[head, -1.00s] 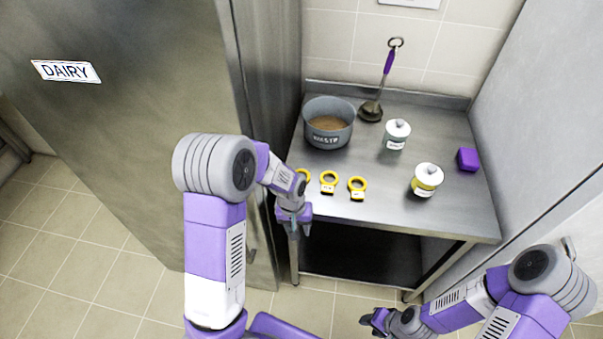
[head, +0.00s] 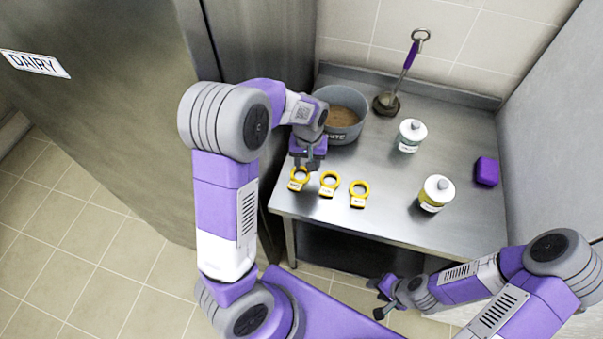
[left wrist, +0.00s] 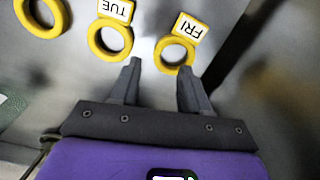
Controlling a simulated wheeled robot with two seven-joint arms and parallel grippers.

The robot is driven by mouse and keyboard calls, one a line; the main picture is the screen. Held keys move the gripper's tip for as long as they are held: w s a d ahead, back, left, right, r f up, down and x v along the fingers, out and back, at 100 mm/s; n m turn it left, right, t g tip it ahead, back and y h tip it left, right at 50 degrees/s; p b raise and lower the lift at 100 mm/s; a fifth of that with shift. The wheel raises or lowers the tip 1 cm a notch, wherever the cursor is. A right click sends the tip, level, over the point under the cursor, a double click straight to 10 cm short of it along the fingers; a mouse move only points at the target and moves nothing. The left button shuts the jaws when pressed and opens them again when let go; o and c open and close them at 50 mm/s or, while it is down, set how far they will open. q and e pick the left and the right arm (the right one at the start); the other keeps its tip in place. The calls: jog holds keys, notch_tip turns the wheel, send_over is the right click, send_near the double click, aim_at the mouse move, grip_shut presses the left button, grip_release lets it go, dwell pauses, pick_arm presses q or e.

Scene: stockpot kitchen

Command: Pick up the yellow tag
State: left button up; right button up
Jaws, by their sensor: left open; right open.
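Three yellow ring-shaped tags with white labels lie in a row near the front left of the steel table. The left tag (head: 299,178) is just below my left gripper (head: 308,164) in the head view. The middle tag (head: 329,184) and the right tag (head: 358,194) lie beside it. In the left wrist view one tag reads FRI (left wrist: 176,52), the one beside it reads TUE (left wrist: 110,38), and a third (left wrist: 42,14) is cut off at the edge. My left gripper (left wrist: 160,78) is open and empty above the table. My right gripper (head: 382,298) is open, low in front of the table.
A grey pot (head: 345,128) with brown contents stands behind the tags. A purple-handled tool (head: 408,65) stands at the back. A white-lidded jar (head: 411,136), a yellow-banded jar (head: 436,193) and a purple block (head: 487,171) are on the right. The steel table (head: 420,235) is bare at front right.

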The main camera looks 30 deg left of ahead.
aim_at(307, 174)
pick_arm(q)
jog(key=f, duration=0.2)
jog(key=f+b, duration=0.1)
jog(key=f, duration=0.2)
jog(key=shift+w+a+f, duration=0.1)
jog(key=shift+w, duration=0.1)
jog(key=shift+c, duration=0.4)
grip_shut()
